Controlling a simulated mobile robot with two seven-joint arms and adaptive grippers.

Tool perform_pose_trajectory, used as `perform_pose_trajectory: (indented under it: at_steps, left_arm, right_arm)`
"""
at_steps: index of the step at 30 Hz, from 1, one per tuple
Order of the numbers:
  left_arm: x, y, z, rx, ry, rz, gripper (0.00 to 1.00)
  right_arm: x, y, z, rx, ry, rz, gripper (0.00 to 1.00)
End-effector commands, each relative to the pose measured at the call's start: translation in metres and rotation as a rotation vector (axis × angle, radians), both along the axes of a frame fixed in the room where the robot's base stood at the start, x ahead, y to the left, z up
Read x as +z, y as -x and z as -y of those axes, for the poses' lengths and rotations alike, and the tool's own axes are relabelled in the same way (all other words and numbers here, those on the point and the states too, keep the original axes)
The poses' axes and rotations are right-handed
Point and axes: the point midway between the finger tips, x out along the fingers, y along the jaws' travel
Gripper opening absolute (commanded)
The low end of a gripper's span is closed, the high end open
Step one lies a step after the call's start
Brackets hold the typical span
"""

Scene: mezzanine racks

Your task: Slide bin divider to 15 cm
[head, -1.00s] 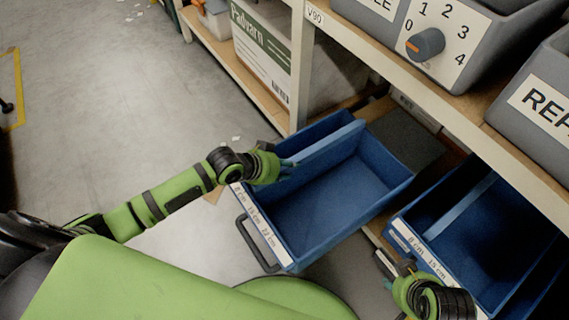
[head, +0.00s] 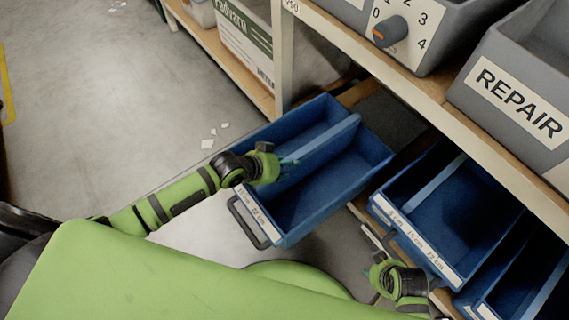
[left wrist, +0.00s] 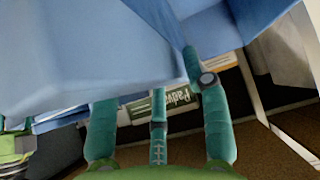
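A blue bin (head: 345,190) is pulled out from the lower shelf. Its divider (head: 330,140) runs lengthwise, with a narrower compartment on its left and a wider one on its right. A white label strip (head: 256,215) with cm marks is on the bin's front edge, partly covered by my left arm. My left gripper (head: 287,168) is at the divider's front end, which it hides. In the left wrist view its teal fingers (left wrist: 158,105) are against blue surfaces, one fingertip hidden; their grip is unclear. My right gripper (head: 374,274) is below the second bin's front; its opening is unclear.
A second blue bin (head: 478,215) with its own divider (head: 435,185) and cm label stands to the right. Above are a grey bin marked REPAIR (head: 535,60) and a dial (head: 388,32). A rack post (head: 283,60) stands behind. Open floor lies left.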

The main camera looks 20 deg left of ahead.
Motion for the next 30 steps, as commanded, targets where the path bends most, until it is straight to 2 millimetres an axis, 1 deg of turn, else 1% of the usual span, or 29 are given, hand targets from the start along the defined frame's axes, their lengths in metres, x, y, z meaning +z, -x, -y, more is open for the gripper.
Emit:
perform_pose_trajectory:
  at_steps: [10, 14, 17, 24, 27, 30]
  left_arm:
    - [0.001, 0.0, -0.001, 0.0, -0.001, 0.001, 0.59]
    - [0.007, 0.005, -0.006, -0.001, -0.002, 0.001, 0.59]
    - [0.017, 0.014, -0.012, 0.0, -0.002, 0.002, 0.59]
    - [0.052, 0.042, -0.035, -0.001, -0.004, 0.001, 0.59]
    - [0.066, 0.053, -0.041, -0.002, -0.003, 0.001, 0.59]
    - [0.075, 0.06, -0.048, 0.0, -0.003, 0.0, 0.59]
  right_arm:
    - [0.0, 0.0, 0.0, -0.001, 0.0, 0.0, 0.4]
    - [0.0, 0.0, 0.0, 0.0, 0.001, 0.0, 0.4]
    - [0.0, 0.0, 0.0, 0.0, 0.001, 0.0, 0.4]
    - [0.0, 0.0, 0.0, 0.0, 0.0, 0.0, 0.4]
    - [0.0, 0.0, 0.0, 0.0, 0.001, 0.0, 0.4]
    - [0.0, 0.0, 0.0, 0.0, 0.0, 0.0, 0.4]
